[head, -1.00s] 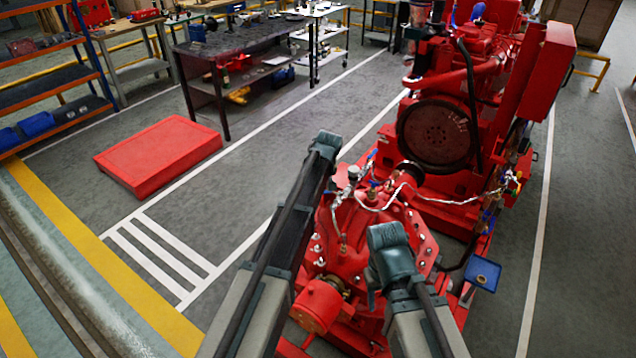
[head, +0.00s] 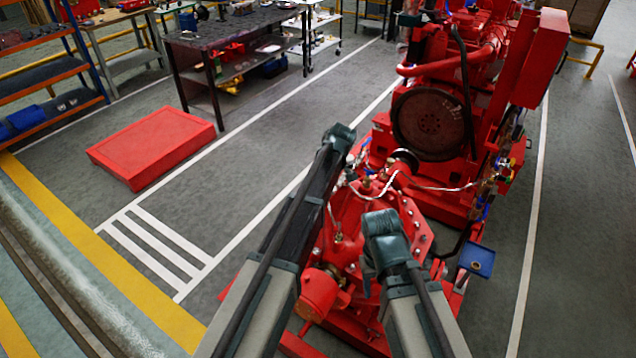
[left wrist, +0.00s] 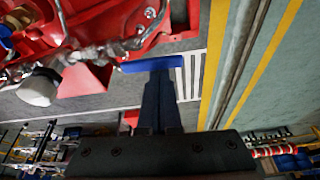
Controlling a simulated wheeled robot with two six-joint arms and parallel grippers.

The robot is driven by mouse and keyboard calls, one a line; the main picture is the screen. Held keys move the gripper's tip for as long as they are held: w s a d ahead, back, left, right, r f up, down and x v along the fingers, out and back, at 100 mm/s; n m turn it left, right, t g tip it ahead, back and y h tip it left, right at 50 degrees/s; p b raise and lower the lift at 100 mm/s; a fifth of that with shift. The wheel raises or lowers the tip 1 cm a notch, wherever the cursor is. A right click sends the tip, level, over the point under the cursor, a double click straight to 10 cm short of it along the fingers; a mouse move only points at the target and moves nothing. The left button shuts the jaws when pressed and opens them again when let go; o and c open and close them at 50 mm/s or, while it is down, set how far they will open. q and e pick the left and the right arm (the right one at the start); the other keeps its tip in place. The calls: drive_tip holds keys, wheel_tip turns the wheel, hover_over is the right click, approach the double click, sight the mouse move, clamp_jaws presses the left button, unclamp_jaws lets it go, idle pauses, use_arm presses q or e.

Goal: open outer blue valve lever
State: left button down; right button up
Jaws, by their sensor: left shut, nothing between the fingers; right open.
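A blue valve lever (left wrist: 147,65) lies level across the tips of my left gripper (left wrist: 158,75) in the left wrist view. The left fingers are shut with nothing between them; the tips are at the lever, but I cannot tell if they touch. In the head view my left forearm hides the left gripper and most of the valve area on the red pump (head: 345,215). My right gripper (head: 367,283) is small and partly hidden beside the right wrist, over the pump; it is open and away from the lever.
The red diesel engine (head: 432,125) stands behind the pump. Braided hoses (head: 430,187) run close to the valves. A blue tray (head: 477,261) sits at the right. A red platform (head: 150,148) lies on the floor at left. The striped floor between is clear.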

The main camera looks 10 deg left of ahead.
idle(0.7)
use_arm(q)
wheel_tip(320, 180, up, 10)
drive_tip(key=p, duration=0.9)
drive_tip(key=shift+a+f, duration=0.2)
drive_tip(key=shift+f, duration=0.05)
drive_tip(key=shift+w, duration=0.15)
